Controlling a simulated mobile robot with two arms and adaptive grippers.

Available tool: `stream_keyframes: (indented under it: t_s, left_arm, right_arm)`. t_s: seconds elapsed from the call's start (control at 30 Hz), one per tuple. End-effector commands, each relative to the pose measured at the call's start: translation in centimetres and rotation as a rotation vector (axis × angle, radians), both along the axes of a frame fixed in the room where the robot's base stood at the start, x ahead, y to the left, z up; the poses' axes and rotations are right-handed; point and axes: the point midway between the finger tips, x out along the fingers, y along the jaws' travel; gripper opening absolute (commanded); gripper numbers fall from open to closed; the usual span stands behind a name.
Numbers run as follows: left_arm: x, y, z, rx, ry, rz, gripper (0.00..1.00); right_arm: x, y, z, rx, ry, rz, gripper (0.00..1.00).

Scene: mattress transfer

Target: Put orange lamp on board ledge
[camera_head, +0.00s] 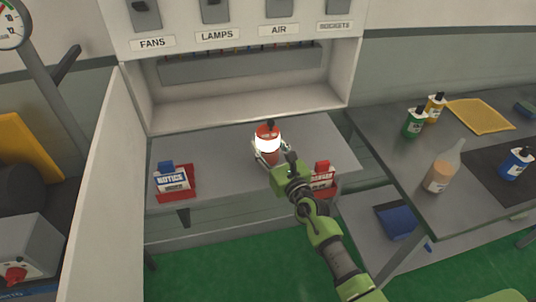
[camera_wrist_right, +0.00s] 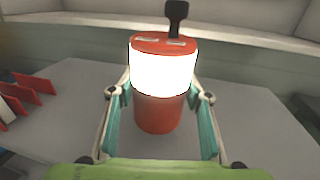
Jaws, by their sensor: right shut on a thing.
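The orange lamp (camera_head: 267,143) has a red-orange top and base with a glowing white band between them, and a dark hook on top. It is upright over the grey board ledge (camera_head: 222,150), in front of the switch panel. My right gripper (camera_head: 268,157) is shut on the lamp. In the right wrist view the lamp (camera_wrist_right: 163,80) is between the two fingers of my right gripper (camera_wrist_right: 160,115), with the ledge (camera_wrist_right: 75,85) behind and below. I cannot tell whether its base touches the ledge. My left gripper is not in view.
A red holder with notice cards (camera_head: 173,181) stands at the ledge's left front, another red holder (camera_head: 322,176) at its right front. An open panel door (camera_head: 100,190) borders the left. A workbench (camera_head: 395,155) with several bottles is at right. The ledge's middle is clear.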

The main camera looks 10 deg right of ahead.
Motion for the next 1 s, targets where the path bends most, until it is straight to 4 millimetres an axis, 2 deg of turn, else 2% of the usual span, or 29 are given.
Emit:
stream_keyframes:
  t_s: [0.1,0.2,0.63,0.67,0.7,1.0]
  left_arm:
    - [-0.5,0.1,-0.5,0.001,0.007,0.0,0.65]
    - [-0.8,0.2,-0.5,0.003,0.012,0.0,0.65]
    - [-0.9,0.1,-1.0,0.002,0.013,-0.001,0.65]
    - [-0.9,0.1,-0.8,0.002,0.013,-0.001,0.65]
    - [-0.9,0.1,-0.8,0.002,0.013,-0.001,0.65]
    - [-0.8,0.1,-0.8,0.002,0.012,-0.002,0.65]
  right_arm:
    - [0.1,0.0,-1.9,-0.007,-0.002,0.001,0.12]
    - [0.1,0.0,-2.7,-0.002,-0.003,0.0,0.12]
    - [0.0,0.0,-3.4,0.002,-0.003,0.0,0.12]
    - [0.0,0.0,-3.4,0.001,0.001,0.001,0.53]
    - [0.0,0.0,-3.4,0.001,0.001,0.001,0.62]
    - [0.0,0.0,-3.4,0.0,0.001,0.001,0.62]
